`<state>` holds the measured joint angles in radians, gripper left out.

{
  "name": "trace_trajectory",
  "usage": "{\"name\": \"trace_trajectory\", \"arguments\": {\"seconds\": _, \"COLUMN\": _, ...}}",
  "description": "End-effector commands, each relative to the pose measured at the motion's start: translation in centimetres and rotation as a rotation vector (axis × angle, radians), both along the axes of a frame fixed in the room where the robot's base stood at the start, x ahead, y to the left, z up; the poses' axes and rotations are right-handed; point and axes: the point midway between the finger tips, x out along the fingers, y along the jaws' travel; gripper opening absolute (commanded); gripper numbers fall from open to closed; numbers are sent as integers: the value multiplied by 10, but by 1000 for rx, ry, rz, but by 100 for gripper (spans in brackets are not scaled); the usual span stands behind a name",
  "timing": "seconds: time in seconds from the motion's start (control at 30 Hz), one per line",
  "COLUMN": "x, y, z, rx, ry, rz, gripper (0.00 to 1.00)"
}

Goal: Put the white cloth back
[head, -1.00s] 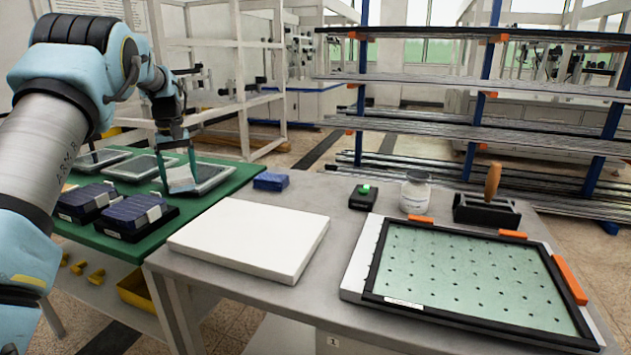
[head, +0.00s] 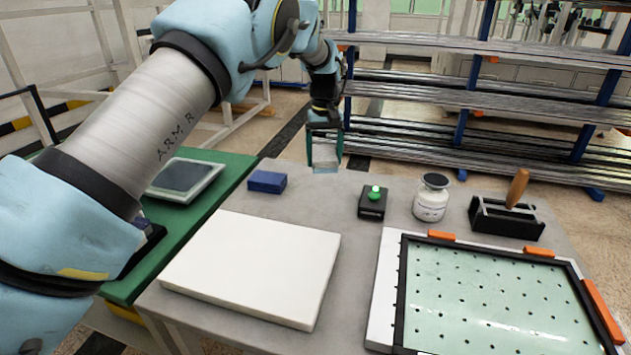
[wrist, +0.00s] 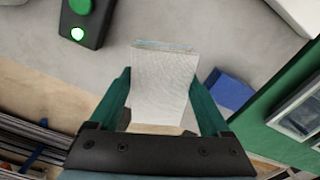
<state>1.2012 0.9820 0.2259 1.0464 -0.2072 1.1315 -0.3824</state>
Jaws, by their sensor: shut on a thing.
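My gripper (head: 324,150) is shut on the white cloth (wrist: 164,85), a small folded pad between the two green fingers in the wrist view. In the head view the cloth (head: 325,158) hangs below the gripper. It is held in the air near the far edge of the grey table (head: 352,270), between the blue block and the black box with the green button. The cloth's lower side is hidden.
A blue block (head: 267,181), a black box with a lit green button (head: 373,203), a white jar (head: 431,197) and a wooden-handled tool in a black holder (head: 507,214) stand along the back. A white slab (head: 252,266) and a perforated plate (head: 487,290) lie in front. A green mat (head: 222,181) is at left.

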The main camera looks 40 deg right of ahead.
Motion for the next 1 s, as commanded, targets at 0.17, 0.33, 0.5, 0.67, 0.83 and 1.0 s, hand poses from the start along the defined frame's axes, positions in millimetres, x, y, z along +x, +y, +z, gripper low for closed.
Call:
{"name": "trace_trajectory", "arguments": {"seconds": 0.17, "x": -4, "y": 0, "z": -25, "rx": 5, "ry": 2, "rz": -4, "gripper": 11}}
{"name": "trace_trajectory", "arguments": {"seconds": 0.33, "x": -3, "y": -1, "z": -52, "rx": 4, "ry": 1, "rz": -4, "gripper": 11}}
{"name": "trace_trajectory", "arguments": {"seconds": 0.5, "x": -3, "y": -1, "z": -65, "rx": 1, "ry": 0, "rz": -3, "gripper": 11}}
{"name": "trace_trajectory", "arguments": {"seconds": 0.67, "x": -3, "y": 0, "z": -85, "rx": 4, "ry": 1, "rz": -4, "gripper": 11}}
{"name": "trace_trajectory", "arguments": {"seconds": 0.83, "x": -3, "y": -1, "z": -99, "rx": 0, "ry": 0, "rz": -4, "gripper": 11}}
{"name": "trace_trajectory", "arguments": {"seconds": 1.0, "x": -3, "y": -1, "z": -99, "rx": 0, "ry": 0, "rz": -4, "gripper": 11}}
